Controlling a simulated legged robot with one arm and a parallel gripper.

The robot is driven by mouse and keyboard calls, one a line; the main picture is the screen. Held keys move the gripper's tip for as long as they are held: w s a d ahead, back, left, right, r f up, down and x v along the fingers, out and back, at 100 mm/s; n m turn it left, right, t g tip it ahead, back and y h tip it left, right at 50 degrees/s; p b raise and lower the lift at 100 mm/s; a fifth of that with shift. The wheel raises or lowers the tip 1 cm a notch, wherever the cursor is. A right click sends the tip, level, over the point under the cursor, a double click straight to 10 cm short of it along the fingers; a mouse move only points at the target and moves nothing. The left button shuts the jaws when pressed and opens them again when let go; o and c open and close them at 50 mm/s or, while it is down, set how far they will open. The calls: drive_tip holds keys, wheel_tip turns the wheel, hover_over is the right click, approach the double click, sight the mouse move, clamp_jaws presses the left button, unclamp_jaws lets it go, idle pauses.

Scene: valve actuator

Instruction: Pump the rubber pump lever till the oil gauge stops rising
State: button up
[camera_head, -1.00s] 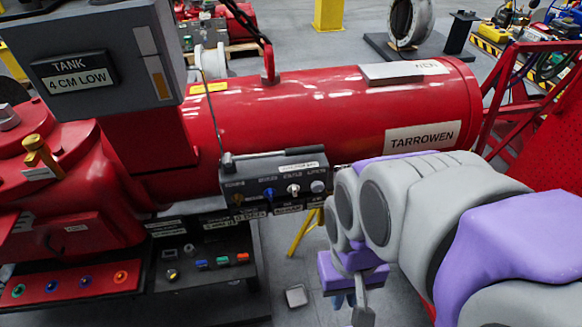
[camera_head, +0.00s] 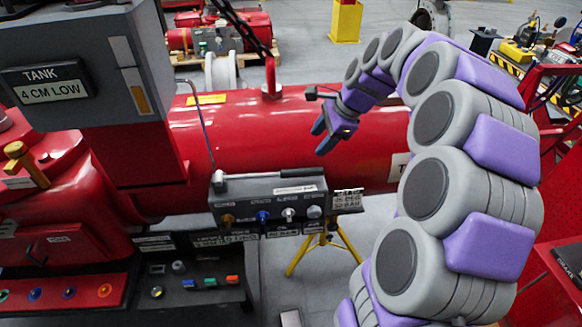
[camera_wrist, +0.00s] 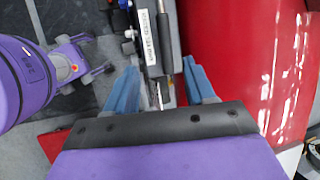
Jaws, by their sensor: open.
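The pump lever (camera_head: 297,172) lies nearly level along the top of a dark pump box (camera_head: 245,195); its black grip points right. My gripper (camera_head: 322,140) is open and empty, above and slightly right of the grip's end. In the wrist view, the blue fingers (camera_wrist: 160,75) show on either side of the pump box and a dark bar (camera_wrist: 164,35), which looks like the lever. Whether the fingers touch it cannot be told. The tank panel (camera_head: 72,45) reads "TANK 4 CM LOW". A narrow strip (camera_head: 134,88) with an orange lower part, possibly the gauge, is beside it.
A large red cylinder (camera_head: 240,125) lies close behind the pump box. Knobs line the box's front face. A yellow stand (camera_head: 300,252) stands below right. A dark console (camera_head: 200,268) with coloured buttons is lower left. Open floor shows below the pump box.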

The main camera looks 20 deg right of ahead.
drive_tip(key=b, duration=0.2)
approach(296, 171)
drive_tip(key=d+f, duration=0.1)
drive_tip(key=x, duration=0.2)
drive_tip(key=a+x, duration=0.1)
drive_tip(key=x, duration=0.2)
drive_tip(key=b+x, duration=0.1)
drive_tip(key=x, duration=0.1)
drive_tip(key=shift+w+a, duration=0.15)
drive_tip(key=shift+a, duration=0.35)
drive_tip(key=shift+w+f, duration=0.15)
drive_tip(key=shift+f, duration=0.2)
drive_tip(key=shift+w+d+f, duration=0.15)
drive_tip(key=shift+d+f, duration=0.25)
drive_tip(key=shift+d, duration=0.25)
drive_tip(key=shift+a, duration=0.45)
drive_tip(key=shift+c, duration=0.5)
drive_tip(key=shift+a, duration=0.25)
drive_tip(key=c, duration=0.3)
drive_tip(key=shift+d, duration=0.2)
clamp_jaws()
